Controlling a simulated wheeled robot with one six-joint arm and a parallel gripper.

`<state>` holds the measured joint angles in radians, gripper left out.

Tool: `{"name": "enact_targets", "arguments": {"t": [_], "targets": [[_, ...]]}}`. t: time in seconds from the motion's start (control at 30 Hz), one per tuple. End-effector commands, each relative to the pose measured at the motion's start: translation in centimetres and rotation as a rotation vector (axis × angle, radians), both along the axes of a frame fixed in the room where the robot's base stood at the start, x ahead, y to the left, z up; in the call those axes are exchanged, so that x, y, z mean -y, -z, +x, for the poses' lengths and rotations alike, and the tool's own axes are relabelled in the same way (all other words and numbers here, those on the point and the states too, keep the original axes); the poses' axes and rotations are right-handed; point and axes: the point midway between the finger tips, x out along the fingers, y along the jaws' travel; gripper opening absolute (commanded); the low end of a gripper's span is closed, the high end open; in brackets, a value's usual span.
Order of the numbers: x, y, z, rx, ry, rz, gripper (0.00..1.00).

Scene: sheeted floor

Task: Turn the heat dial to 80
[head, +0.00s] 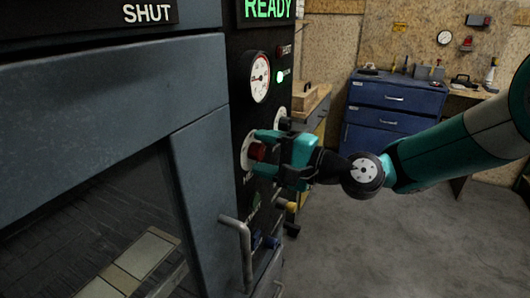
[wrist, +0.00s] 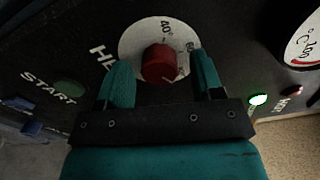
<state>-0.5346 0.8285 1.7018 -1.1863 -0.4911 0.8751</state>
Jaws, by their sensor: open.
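The heat dial is a red knob (wrist: 160,63) on a white round scale (wrist: 136,38) with numbers, of which 40 reads clearly in the wrist view. My gripper (wrist: 165,80) is open, with one teal finger on each side of the knob. Whether the fingers touch it I cannot tell. In the head view my gripper (head: 262,147) reaches the panel from the right. The exact pointer setting is unclear.
A round gauge (head: 259,77) and a lit green lamp (head: 280,77) sit above the dial. The oven door handle (head: 240,250) juts out below left. Open floor lies right.

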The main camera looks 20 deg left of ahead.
Motion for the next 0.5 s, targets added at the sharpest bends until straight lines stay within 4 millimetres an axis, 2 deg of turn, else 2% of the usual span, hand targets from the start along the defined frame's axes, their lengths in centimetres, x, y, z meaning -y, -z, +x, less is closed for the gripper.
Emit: {"name": "enact_targets", "arguments": {"t": [0.3,0.37,0.5], "targets": [[0.3,0.1,0.0,0.000,0.000,0.000,0.61],[0.9,0.1,0.0,-0.001,0.002,-0.001,0.61],[3.4,0.3,-0.2,-0.001,0.004,-0.001,0.61]]}}
